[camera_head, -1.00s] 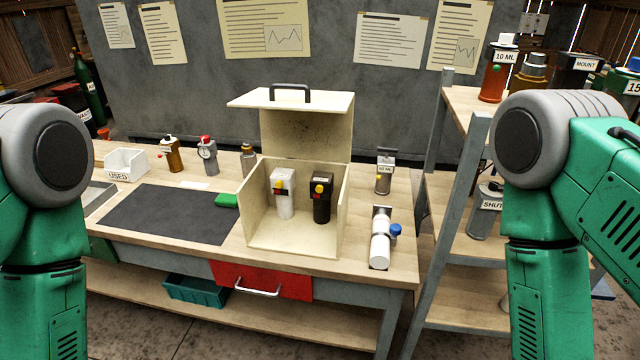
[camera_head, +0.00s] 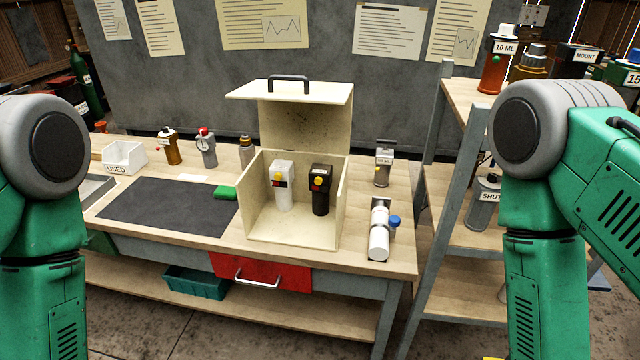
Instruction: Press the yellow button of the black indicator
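The black indicator (camera_head: 320,200) stands upright inside an open cream box (camera_head: 290,233) on the workbench. Its yellow button (camera_head: 317,182) is on the upper front, facing me, with a small red patch near it. A white indicator (camera_head: 285,196) with its own yellow button (camera_head: 279,176) stands to its left in the same box. The box's front is open and its lid is raised. Both my arms show at the picture's sides, but neither gripper is in view.
A shelf rack (camera_head: 463,190) stands right of the bench. A red drawer (camera_head: 262,271) is below the box.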

